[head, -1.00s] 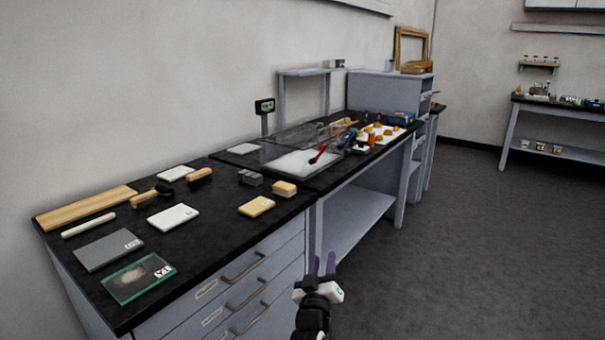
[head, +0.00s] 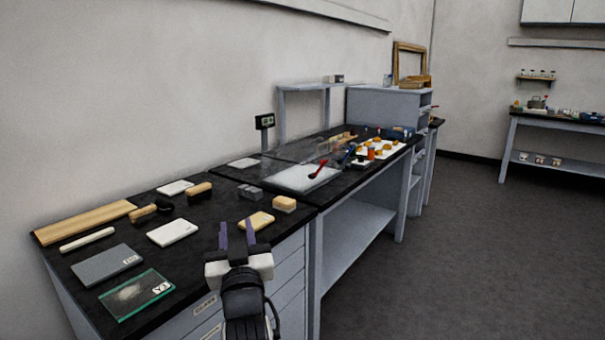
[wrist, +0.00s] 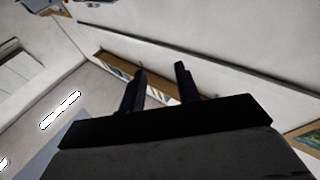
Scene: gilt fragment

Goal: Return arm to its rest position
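My gripper (head: 237,236) is in front of the near bench in the head view, raised by the drawer fronts. Its two purple fingers point up and stand apart with nothing between them.
The black bench top (head: 205,222) holds a glass plate (head: 136,294), a grey slab (head: 107,264), a white tile (head: 173,232), a yellow block (head: 256,221) and brushes. A white tray (head: 303,178) lies farther back. Open floor (head: 470,250) lies to the right.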

